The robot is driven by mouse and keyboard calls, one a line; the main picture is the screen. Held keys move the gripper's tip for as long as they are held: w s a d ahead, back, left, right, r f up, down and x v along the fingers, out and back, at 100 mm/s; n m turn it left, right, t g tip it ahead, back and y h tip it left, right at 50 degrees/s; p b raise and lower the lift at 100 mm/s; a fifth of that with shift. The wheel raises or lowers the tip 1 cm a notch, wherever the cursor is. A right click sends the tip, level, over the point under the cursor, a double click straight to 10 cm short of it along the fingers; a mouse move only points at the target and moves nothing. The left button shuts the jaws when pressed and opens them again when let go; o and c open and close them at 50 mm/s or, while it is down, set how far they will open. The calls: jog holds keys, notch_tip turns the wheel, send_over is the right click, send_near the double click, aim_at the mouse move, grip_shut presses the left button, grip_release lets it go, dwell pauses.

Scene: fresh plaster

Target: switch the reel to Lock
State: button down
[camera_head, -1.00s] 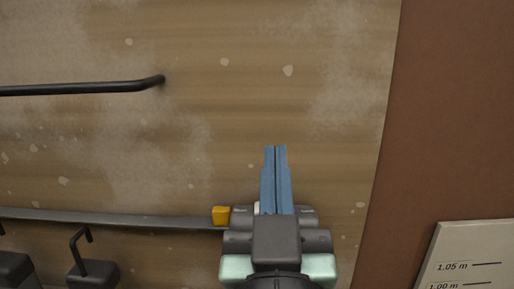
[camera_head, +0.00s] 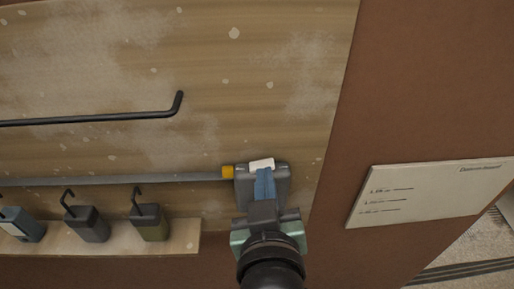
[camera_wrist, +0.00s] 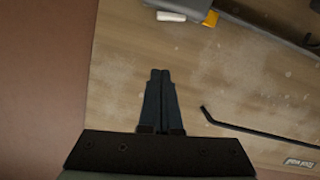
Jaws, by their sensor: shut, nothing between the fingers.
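A grey box (camera_head: 277,185), which looks like the reel, is at the right end of a long grey bar on the wooden board. A white piece (camera_head: 262,165) is at its top and an orange-yellow block (camera_head: 228,172) at its left side. In the wrist view the white piece (camera_wrist: 171,16) and yellow block (camera_wrist: 211,18) show at the top edge, and the box is mostly cut off. My gripper (camera_head: 263,172) is shut and empty. Its blue fingers overlap the box in the head view, hiding part of it; in the wrist view the fingertips (camera_wrist: 160,72) appear apart from it. No lettering is readable on the box.
A black bent rod (camera_head: 95,119) juts along the board above the grey bar (camera_head: 110,181). Several hooked blocks, including a dark green one (camera_head: 149,224), stand on a ledge at lower left. A pale marked card (camera_head: 425,190) is on the brown wall at right.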

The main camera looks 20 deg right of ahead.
jog(key=shift+s+a, duration=0.1)
jog(key=shift+s, duration=0.2)
jog(key=shift+w, duration=0.15)
jog(key=p, duration=0.2)
send_near(266, 152)
jog(key=w+r, duration=0.3)
jog(key=w, duration=0.1)
jog(key=f, duration=0.1)
jog(key=d, duration=0.1)
jog(key=f+p, duration=0.1)
jog(key=shift+w+d+f, duration=0.15)
jog(key=shift+w+f, duration=0.2)
jog(key=shift+d+f, duration=0.1)
jog(key=shift+f, duration=0.55)
